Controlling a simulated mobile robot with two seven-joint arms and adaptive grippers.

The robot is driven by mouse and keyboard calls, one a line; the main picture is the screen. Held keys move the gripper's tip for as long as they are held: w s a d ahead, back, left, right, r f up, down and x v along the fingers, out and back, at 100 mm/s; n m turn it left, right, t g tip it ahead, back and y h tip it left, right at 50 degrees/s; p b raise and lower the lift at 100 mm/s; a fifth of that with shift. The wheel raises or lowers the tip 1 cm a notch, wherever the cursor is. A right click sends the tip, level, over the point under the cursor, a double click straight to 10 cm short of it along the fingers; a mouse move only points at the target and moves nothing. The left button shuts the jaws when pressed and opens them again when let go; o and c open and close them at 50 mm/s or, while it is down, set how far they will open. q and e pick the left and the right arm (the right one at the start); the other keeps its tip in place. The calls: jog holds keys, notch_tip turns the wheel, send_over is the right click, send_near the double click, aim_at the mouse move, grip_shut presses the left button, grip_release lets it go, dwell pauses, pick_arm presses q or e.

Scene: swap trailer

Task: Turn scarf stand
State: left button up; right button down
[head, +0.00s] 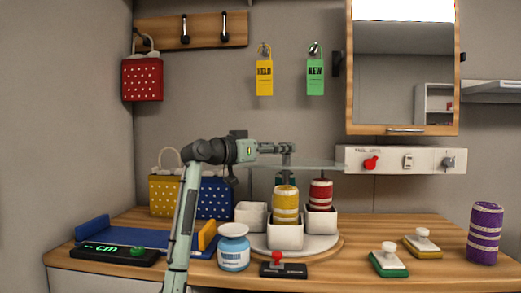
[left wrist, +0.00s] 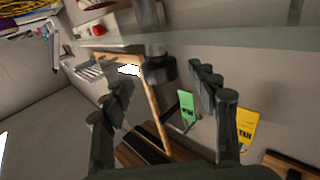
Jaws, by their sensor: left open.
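The scarf stand is a round turntable (head: 310,243) on a wooden base. It carries white bins, one with a rolled yellow striped scarf (head: 285,204) and one with a red scarf (head: 320,193). A clear plate (head: 320,163) lies above the bins, with a dark upright knob (head: 288,149) on it. My left gripper (head: 284,148) is level above the plate at the knob. In the left wrist view its open fingers stand either side of the dark knob (left wrist: 158,70); I cannot tell whether they touch it. My right gripper is out of view.
A purple striped scarf (head: 485,233) stands at the right of the counter. A blue jar (head: 233,248) and a small red-lever box (head: 282,268) stand in front of the stand. A mirror cabinet (head: 404,70) and a switch panel (head: 400,160) are behind.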

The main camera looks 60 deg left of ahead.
pick_arm(q)
jog(key=s+d, duration=0.1)
jog(key=s, duration=0.7)
jog(key=shift+s, duration=0.15)
